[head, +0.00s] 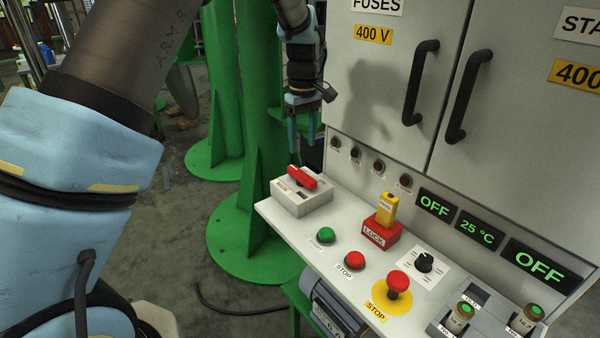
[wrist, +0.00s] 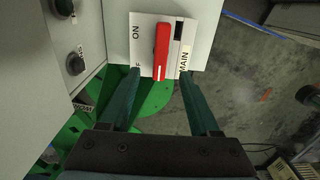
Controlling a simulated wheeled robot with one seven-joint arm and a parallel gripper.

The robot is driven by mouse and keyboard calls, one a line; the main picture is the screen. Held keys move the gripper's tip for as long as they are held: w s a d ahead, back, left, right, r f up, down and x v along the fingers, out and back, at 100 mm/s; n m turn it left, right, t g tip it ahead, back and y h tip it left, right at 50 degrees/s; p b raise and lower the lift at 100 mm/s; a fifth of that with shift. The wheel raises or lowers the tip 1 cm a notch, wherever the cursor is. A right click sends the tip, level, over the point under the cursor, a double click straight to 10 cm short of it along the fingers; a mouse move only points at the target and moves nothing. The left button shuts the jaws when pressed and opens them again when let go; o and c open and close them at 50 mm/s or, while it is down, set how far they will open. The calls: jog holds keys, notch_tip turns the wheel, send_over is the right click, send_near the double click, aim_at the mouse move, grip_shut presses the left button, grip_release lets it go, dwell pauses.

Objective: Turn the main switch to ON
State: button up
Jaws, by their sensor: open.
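The main switch is a white box (head: 303,201) with a red handle (head: 302,177), at the left end of the panel ledge. In the wrist view the red handle (wrist: 161,50) runs nearly up and down the picture on the box face (wrist: 145,22). An ON mark shows to its left, with an OFF mark partly hidden by a finger. A MAIN label is at right. My gripper (head: 301,150) is open and empty, above and just behind the switch. In the wrist view my gripper (wrist: 160,74) has its two fingertips either side of the handle's lower end; contact is not visible.
The grey cabinet (head: 390,110) rises behind. A green post (head: 260,110) stands beyond the switch.

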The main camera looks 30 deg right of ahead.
aim_at(302, 172)
notch_tip(302, 172, down, 9)
jog(key=shift+f+p, duration=0.2)
jog(key=shift+p, duration=0.4)
grip_shut()
jog(key=shift+r, duration=0.1)
